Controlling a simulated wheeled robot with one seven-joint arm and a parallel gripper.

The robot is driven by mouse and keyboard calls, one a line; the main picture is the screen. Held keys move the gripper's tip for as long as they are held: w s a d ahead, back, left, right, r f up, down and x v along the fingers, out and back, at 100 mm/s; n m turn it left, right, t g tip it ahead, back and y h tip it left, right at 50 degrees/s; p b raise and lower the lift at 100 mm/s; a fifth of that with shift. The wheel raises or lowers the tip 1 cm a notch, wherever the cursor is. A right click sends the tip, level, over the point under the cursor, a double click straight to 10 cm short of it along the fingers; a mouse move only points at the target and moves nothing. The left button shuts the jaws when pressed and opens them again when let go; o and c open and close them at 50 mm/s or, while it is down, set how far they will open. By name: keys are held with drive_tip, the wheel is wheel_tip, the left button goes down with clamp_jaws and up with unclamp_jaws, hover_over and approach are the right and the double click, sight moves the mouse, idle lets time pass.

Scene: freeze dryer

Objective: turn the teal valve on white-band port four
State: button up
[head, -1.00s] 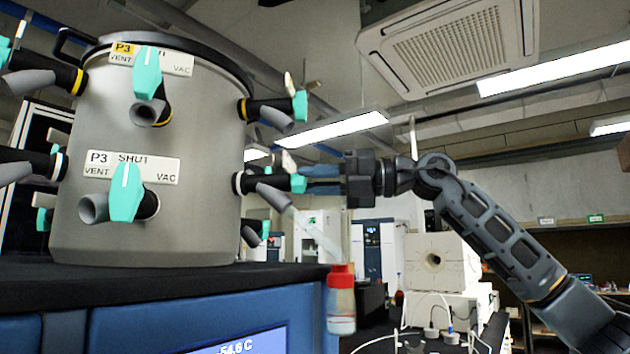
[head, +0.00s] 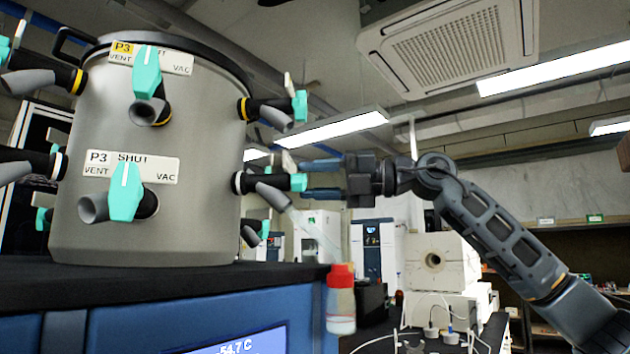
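The white-band port (head: 239,183) on the right side of the grey chamber (head: 215,130) carries a teal valve (head: 298,183) seen nearly edge-on. Its label is also edge-on, so its number cannot be read. My gripper (head: 311,180) is open just right of this valve, its two fingers pointing left, one higher and one lower. The fingertips come close to the valve's outer end; whether they touch it cannot be told. A front white-band valve (head: 126,191) stands upright under a label (head: 130,166) reading P3, SHUT, VENT and VAC.
A yellow-band port with a teal valve (head: 300,106) sits just above. A red-capped bottle (head: 341,305) is below my gripper, with a clear tube slanting down toward it from the port. The black top (head: 150,280) of the blue cabinet lies beneath the chamber. More ports line the left.

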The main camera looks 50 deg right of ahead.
drive_tip(key=shift+o, duration=0.3)
drive_tip(key=b+v, duration=0.1)
drive_tip(key=v, duration=0.6)
drive_tip(key=shift+s+d, duration=0.2)
drive_tip(key=shift+s, duration=0.15)
